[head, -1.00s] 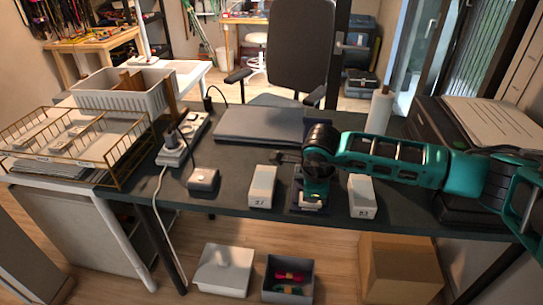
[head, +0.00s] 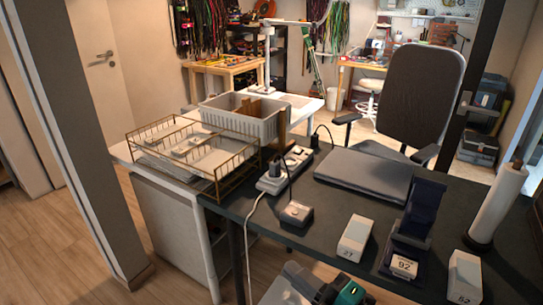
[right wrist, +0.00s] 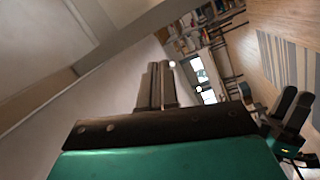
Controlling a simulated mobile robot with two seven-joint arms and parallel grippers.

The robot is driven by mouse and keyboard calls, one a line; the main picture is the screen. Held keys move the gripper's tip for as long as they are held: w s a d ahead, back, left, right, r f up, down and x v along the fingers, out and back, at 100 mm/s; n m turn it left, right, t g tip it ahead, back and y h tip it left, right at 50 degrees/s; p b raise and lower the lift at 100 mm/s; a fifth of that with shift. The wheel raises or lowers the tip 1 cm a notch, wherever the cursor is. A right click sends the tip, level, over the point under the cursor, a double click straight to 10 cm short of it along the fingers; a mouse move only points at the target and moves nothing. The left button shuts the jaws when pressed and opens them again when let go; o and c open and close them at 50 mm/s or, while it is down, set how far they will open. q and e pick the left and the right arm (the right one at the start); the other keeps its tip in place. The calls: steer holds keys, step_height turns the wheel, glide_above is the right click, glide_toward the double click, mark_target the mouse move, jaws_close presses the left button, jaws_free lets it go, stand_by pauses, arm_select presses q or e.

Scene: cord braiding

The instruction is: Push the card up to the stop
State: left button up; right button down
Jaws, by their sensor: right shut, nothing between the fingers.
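A dark blue stand (head: 423,210) with an upright back stands near the front edge of the dark table. A small white piece marked with a number like 92 (head: 404,266) shows at its foot; I cannot tell whether this is the card or a label. No other card can be made out. My right gripper (head: 325,293) is low at the bottom edge of the head view, left of the stand and apart from it. In the right wrist view its fingers (right wrist: 157,86) are together and empty.
White numbered blocks stand left (head: 354,238) and right (head: 464,279) of the blue stand. A wire basket (head: 190,150) stands left.

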steer(key=s+d+f+m+g+h, duration=0.1)
steer(key=s+d+f+m+h, duration=0.4)
steer(key=f+m, duration=0.4)
steer(key=s+d+f+m+g+h, duration=0.1)
steer(key=s+d+f+m+h, duration=0.4)
steer(key=m, duration=0.6)
steer(key=d+f+h, duration=0.2)
steer(key=d+f, duration=0.1)
steer(key=f, duration=0.1)
steer(key=shift+s+m, duration=0.2)
steer(key=shift+m, duration=0.2)
steer(key=c, duration=1.8)
jaws_free()
